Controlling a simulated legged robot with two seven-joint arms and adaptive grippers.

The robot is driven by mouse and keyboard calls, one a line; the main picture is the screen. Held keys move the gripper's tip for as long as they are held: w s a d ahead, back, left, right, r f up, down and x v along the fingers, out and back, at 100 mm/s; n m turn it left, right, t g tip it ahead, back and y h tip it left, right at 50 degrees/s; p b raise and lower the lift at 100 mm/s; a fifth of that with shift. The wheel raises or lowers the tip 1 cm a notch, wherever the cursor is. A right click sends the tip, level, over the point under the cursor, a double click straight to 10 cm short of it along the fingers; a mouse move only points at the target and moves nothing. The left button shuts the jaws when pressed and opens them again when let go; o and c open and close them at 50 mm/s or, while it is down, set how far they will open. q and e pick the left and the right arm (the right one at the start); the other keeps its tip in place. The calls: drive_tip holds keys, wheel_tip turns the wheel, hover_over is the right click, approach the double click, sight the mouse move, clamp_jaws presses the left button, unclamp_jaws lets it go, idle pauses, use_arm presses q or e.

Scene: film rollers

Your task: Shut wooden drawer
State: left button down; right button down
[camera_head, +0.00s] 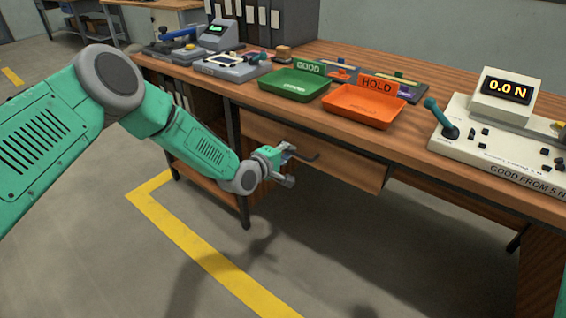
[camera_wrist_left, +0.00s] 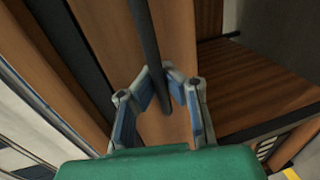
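The wooden drawer (camera_head: 345,172) hangs under the workbench top, with its plain front facing out and its right end edge showing. How far it stands out is hard to tell. A dark bar handle (camera_head: 308,158) is fixed on its front. My left gripper (camera_head: 289,165) is at this handle, low in front of the drawer. In the left wrist view, the handle (camera_wrist_left: 149,45) passes between the two fingers of the left gripper (camera_wrist_left: 166,92); whether they press on it cannot be made out. My right gripper is not in view.
On the bench top (camera_head: 345,65) stand a green GOOD tray (camera_head: 297,92), an orange HOLD tray (camera_head: 362,115) and a force tester (camera_head: 500,130) reading 0.0 N. A bench leg (camera_head: 241,195) stands close to my left forearm. The floor in front is clear.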

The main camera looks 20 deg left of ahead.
use_arm(q)
drive_tip(key=shift+d+f, duration=0.3)
drive_tip(key=shift+d, duration=0.1)
drive_tip(key=c, duration=1.6)
unclamp_jaws()
drive_tip(key=shift+w+d, duration=0.1)
drive_tip(key=shift+r, duration=0.15)
drive_tip(key=shift+s+a+r, duration=0.1)
drive_tip(key=shift+s+a, duration=0.25)
drive_tip(key=v, duration=1.1)
drive_tip(key=shift+d, duration=0.2)
